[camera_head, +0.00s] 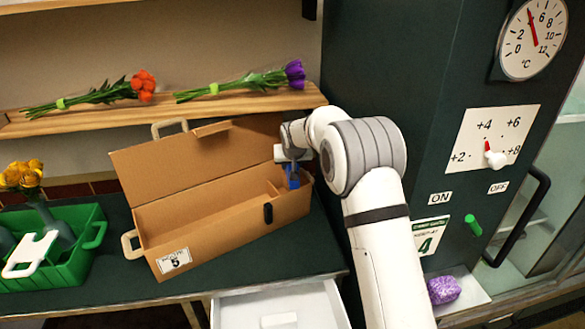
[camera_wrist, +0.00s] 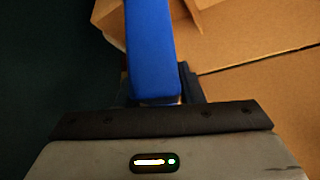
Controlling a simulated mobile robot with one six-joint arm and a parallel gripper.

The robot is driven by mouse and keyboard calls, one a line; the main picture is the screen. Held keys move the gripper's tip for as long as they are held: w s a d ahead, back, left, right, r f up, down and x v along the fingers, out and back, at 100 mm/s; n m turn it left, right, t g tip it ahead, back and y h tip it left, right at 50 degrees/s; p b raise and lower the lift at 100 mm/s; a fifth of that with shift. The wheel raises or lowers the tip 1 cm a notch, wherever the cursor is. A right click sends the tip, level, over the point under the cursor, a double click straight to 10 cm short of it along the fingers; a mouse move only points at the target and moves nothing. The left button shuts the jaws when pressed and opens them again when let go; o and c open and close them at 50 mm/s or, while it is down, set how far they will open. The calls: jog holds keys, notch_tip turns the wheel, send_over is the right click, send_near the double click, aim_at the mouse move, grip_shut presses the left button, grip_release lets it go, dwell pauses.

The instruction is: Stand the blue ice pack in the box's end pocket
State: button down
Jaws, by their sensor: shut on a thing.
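The cardboard box (camera_head: 200,232) stands on the dark counter with its lid (camera_head: 168,168) raised. A divider (camera_head: 270,188) near its right end marks off the end pocket. My gripper (camera_head: 291,166) is at the box's right end, over the pocket, and is shut on the blue ice pack (camera_head: 293,178). The ice pack also shows in the wrist view (camera_wrist: 152,45), long and narrow between the dark fingers (camera_wrist: 156,92). Its lower part is hidden in the head view, so I cannot tell how deep it sits or whether it touches the pocket's floor.
A green crate (camera_head: 70,272) with yellow flowers stands left of the box. Red and purple bouquets lie on a wooden shelf (camera_head: 170,112) behind it. A white drawer (camera_head: 280,308) is open below the counter. A dark cabinet (camera_head: 430,90) with dial and switches rises at right.

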jog(key=f, duration=0.3)
jog(key=shift+w+a+f+g, duration=0.2)
jog(key=shift+w+f+g, duration=0.1)
jog(key=c, duration=1.3)
grip_release()
jog(key=shift+r, duration=0.2)
jog(key=shift+c, duration=0.2)
jog(key=shift+o, duration=0.7)
jog(key=shift+s+d+r, duration=0.1)
jog(key=shift+s+r, duration=0.2)
jog(key=shift+o, duration=0.9)
jog(key=shift+w, duration=0.2)
jog(key=b+v, duration=0.2)
jog(key=v, duration=1)
jog(key=shift+s, duration=0.15)
